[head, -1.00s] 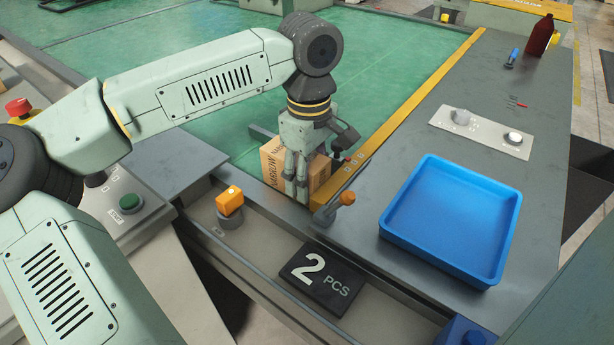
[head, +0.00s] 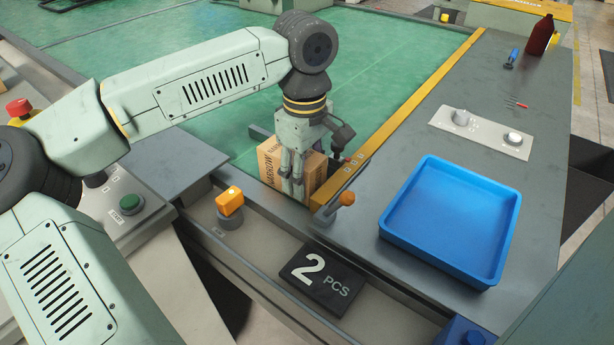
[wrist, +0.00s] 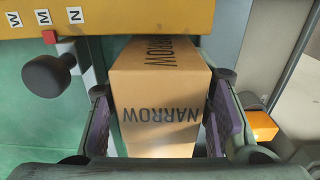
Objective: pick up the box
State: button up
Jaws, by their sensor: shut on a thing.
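A brown cardboard box (head: 268,163) printed "NARROW" stands at the near right corner of the green surface (head: 205,100), beside the yellow edge strip. My gripper (head: 292,185) points down over the box and is shut on it. In the wrist view the box (wrist: 158,95) sits between the two purple-padded fingers (wrist: 160,130), one on each side. The fingers hide part of the box in the head view. I cannot tell whether its base is clear of the surface.
A blue tray (head: 393,222) lies empty on the grey bench at right. An orange-tipped lever (head: 346,198), an orange button (head: 229,198) and a "2 PCS" sign (head: 315,275) are near the box. A dark knob (wrist: 45,75) is close to it in the wrist view.

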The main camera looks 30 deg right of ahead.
jog(key=shift+r+p, duration=2.5)
jog(key=shift+r, duration=1)
jog(key=shift+r, duration=0.1)
